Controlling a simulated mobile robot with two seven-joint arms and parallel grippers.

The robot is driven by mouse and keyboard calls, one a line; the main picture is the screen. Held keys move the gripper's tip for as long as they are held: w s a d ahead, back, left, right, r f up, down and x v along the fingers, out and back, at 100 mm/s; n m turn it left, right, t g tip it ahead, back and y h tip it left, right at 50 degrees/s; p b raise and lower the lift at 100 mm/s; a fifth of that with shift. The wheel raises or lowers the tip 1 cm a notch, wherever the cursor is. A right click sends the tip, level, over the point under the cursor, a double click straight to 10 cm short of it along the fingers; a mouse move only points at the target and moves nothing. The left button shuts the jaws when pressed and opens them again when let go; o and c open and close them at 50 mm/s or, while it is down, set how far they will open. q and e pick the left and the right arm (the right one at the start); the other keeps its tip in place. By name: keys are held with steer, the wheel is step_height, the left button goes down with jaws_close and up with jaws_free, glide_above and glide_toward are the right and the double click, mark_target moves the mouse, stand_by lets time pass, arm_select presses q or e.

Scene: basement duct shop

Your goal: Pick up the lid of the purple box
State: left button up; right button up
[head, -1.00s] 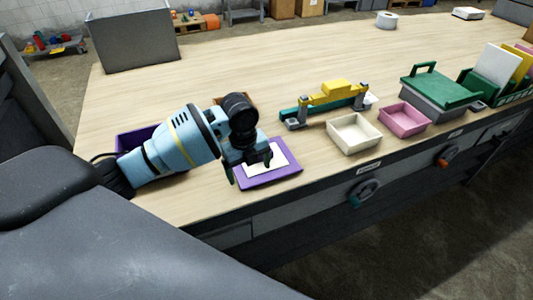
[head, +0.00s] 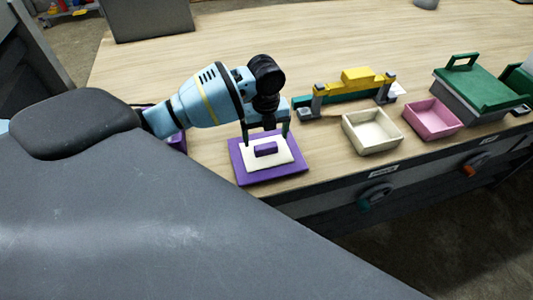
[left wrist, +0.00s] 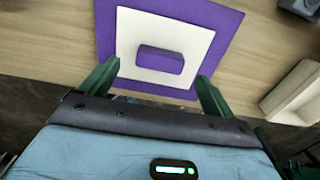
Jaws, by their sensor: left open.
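The purple lid (head: 272,175) lies flat on the workbench near its front edge. It has a white panel and a raised purple block handle (head: 265,149) in the middle. The lid also shows in the left wrist view (left wrist: 229,28), with its handle (left wrist: 160,60) between the finger lines. My left gripper (head: 266,132) is open and empty, pointing down just over the lid's far side. In the left wrist view its two green fingers (left wrist: 157,76) stand apart on either side of the handle. The purple box (head: 178,141) is mostly hidden behind my left arm. My right gripper is out of view.
To the right stand a yellow piece on grey supports (head: 352,88), a cream tray (head: 372,144), a pink tray (head: 433,128) and a grey box with a green lid (head: 482,86). A grey bin (head: 148,20) is at the back left. Bench behind my gripper is clear.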

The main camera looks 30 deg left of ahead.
mark_target(266, 145)
arm_select(q)
steer(key=shift+f, duration=2.6)
steer(key=shift+c, duration=0.4)
steer(key=c, duration=1)
steer(key=shift+c, duration=0.2)
steer(key=shift+r, duration=0.15)
steer(key=shift+r, duration=0.5)
step_height(266, 145, up, 2)
steer(key=shift+r, duration=0.1)
steer(key=s+d+r, duration=0.1)
steer(key=s+d, duration=1)
steer(key=shift+s+d+r+p, duration=0.15)
steer(key=shift+d+r+p, duration=0.05)
steer(key=shift+r+p, duration=0.15)
